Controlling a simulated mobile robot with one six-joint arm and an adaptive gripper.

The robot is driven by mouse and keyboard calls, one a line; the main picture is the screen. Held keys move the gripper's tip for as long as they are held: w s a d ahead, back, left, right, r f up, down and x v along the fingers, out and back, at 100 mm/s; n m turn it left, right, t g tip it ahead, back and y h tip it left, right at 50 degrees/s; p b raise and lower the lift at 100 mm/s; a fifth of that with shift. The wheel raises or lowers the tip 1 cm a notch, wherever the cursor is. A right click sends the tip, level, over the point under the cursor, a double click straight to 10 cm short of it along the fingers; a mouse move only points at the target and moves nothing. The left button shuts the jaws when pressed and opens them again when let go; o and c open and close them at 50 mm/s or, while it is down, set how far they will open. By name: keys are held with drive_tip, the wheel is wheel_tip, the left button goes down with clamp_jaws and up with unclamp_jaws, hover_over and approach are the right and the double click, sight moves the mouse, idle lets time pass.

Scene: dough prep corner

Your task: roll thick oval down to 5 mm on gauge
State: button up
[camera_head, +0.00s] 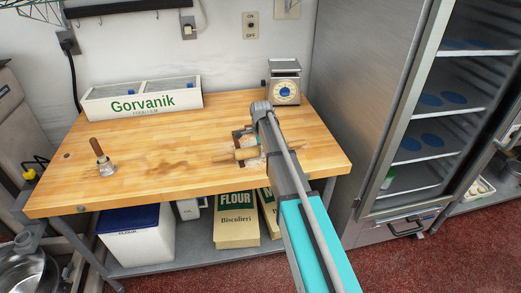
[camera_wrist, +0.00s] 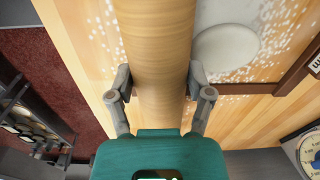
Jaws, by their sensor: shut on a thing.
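A wooden rolling pin (camera_wrist: 158,40) runs lengthwise through the wrist view, between the two fingers of my gripper (camera_wrist: 160,82). My gripper is shut on it. The pin (camera_head: 238,155) also shows in the head view, low over the wooden bench near its front right, partly behind my arm. A dark brown strip with a white label (camera_wrist: 299,74), perhaps the gauge, lies right of the dough. The dough's thickness cannot be read.
White flour is scattered on the wooden bench (camera_head: 200,120). A dial scale (camera_head: 285,85) stands at the back right, a white Gorvanik box (camera_head: 142,103) at the back. A wooden-handled tool (camera_head: 103,160) stands at the left. The bench's front middle is clear.

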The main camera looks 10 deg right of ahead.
drive_tip(key=shift+f+b, duration=0.35)
drive_tip(key=shift+f, duration=0.15)
drive_tip(key=shift+f, duration=0.2)
idle(0.3)
drive_tip(key=o, duration=1.3)
drive_tip(key=shift+r, duration=0.15)
drive_tip(key=shift+s+r+p, duration=0.1)
drive_tip(key=shift+r+p, duration=3.3)
drive_tip(key=shift+r, duration=0.05)
